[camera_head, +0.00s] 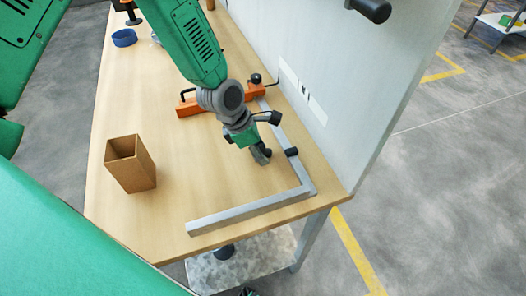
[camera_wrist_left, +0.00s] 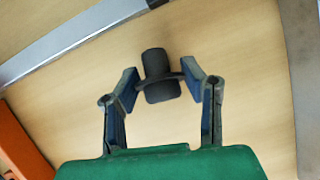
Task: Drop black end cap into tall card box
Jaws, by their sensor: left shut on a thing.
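The tall card box (camera_head: 131,164) stands upright with its top open on the left front of the wooden table. My left gripper (camera_head: 262,156) is low over the table, to the right of the box and well apart from it, beside the grey metal frame. In the left wrist view, its two fingers (camera_wrist_left: 162,86) are shut on the black end cap (camera_wrist_left: 158,66), gripping it at its wide flange. In the head view the held cap is mostly hidden by the fingers.
A grey metal L-shaped frame (camera_head: 250,207) lies along the table's right and front sides, with a black piece (camera_head: 291,152) on it. An orange clamp bar (camera_head: 195,106) is behind. A blue ring (camera_head: 124,38) lies farther back. A grey panel borders the right. The table between gripper and box is clear.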

